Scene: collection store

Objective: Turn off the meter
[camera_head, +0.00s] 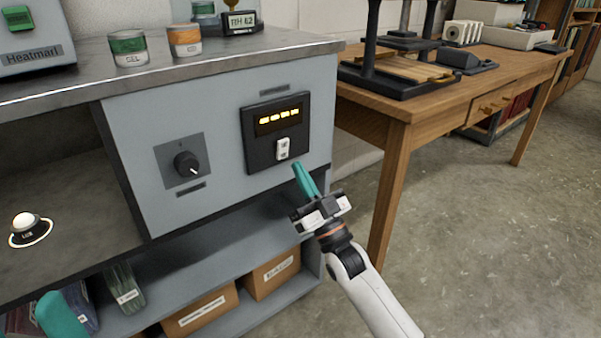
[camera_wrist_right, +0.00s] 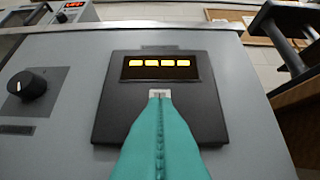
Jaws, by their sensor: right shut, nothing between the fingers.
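The meter (camera_head: 275,131) is a black panel on the grey cabinet front. Its display (camera_head: 279,114) is lit with several yellow-orange segments, also bright in the right wrist view (camera_wrist_right: 160,66). Below the display is a white rocker switch (camera_head: 282,148). My right gripper (camera_head: 299,168) is shut and empty, its teal fingertips just right of and below the switch in the head view. In the right wrist view, the fingers hide most of the switch; only its top (camera_wrist_right: 160,93) shows. Contact cannot be told. A teal tip at the lower left appears to be my left gripper (camera_head: 60,316), mostly cut off.
A black knob (camera_head: 186,163) sits left of the meter. Two small jars (camera_head: 128,48) stand on the counter above. A wooden table (camera_head: 400,105) with equipment stands close on the right. A white round button (camera_head: 27,221) is on the lower left surface. Boxes (camera_head: 272,273) fill the shelf below.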

